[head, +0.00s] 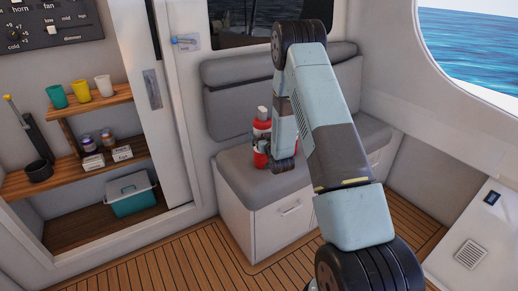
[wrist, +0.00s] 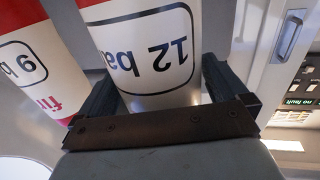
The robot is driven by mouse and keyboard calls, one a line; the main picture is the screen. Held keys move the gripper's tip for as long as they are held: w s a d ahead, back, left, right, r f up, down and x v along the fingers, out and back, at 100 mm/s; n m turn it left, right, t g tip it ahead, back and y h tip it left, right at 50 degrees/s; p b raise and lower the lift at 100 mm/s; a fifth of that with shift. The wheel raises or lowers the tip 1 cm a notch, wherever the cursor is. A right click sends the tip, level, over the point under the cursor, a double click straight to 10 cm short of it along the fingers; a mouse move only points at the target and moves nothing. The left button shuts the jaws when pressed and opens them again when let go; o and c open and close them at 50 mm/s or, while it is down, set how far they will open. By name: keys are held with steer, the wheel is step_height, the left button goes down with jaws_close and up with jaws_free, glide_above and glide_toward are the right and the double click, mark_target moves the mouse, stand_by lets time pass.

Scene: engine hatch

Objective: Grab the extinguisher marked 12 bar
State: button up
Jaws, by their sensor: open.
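The extinguisher marked 12 bar (wrist: 145,45) is white with a red band and shows upside down in the wrist view, its label partly cut off. My gripper (wrist: 160,85) is open, with one finger on each side of this extinguisher's white body. I cannot tell whether the fingers touch it. A second extinguisher, with a 9 on its label (wrist: 35,65), stands just to the left in the wrist view, outside the fingers. In the head view, red extinguishers (head: 262,127) show on the grey seat, partly hidden by my arm; their labels are not readable there.
The grey bench seat (head: 235,185) has a backrest behind the extinguishers. Shelves at left hold cups (head: 80,88), small jars (head: 88,143) and a teal cooler (head: 131,193). The wooden floor (head: 190,262) in front is clear.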

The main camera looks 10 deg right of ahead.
steer(key=shift+c, duration=0.2)
steer(key=c, duration=1.8)
